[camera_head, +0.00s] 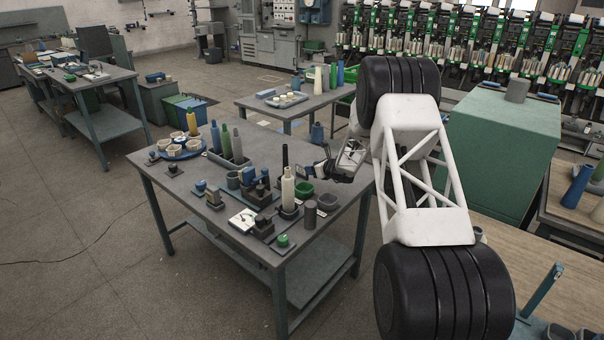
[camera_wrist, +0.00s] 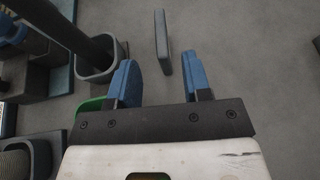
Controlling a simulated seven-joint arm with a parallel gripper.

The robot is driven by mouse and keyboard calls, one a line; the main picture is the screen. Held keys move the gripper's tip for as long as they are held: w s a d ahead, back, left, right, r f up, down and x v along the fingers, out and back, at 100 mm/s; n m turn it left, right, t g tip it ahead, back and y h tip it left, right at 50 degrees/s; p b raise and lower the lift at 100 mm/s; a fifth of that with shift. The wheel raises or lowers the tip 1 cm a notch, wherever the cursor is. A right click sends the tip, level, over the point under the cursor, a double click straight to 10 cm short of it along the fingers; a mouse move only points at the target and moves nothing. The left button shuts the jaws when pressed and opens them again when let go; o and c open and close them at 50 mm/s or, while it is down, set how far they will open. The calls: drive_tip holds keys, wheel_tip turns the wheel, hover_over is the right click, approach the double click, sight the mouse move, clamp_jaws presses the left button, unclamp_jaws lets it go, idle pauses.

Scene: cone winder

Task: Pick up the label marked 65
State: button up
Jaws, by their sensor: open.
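I cannot read a 65 on anything in either view, so I cannot tell which thing is the label. A thin grey slab (camera_wrist: 162,42) lies beyond my fingertips in the wrist view, roughly in line with the gap between them; no marking shows on it. My gripper (camera_wrist: 160,78) has two blue fingers spread apart, with only bare grey surface between them. In the head view my gripper (camera_head: 322,170) is over the right part of the workbench (camera_head: 190,222).
A dark rod stands in a grey square cup (camera_wrist: 98,72) left of my fingers, with a green bowl (camera_wrist: 88,106) close by. A cream cone (camera_head: 288,190), a grey cylinder (camera_head: 310,214) and a tray of cones (camera_head: 230,161) crowd the bench. The wrist view's upper right is mostly clear.

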sight(302, 166)
drive_tip(key=shift+a, duration=0.1)
drive_tip(key=shift+x, duration=1.2)
drive_tip(key=shift+w, duration=0.1)
drive_tip(key=shift+x, duration=2.55)
drive_tip(key=shift+c, duration=0.3)
clamp_jaws()
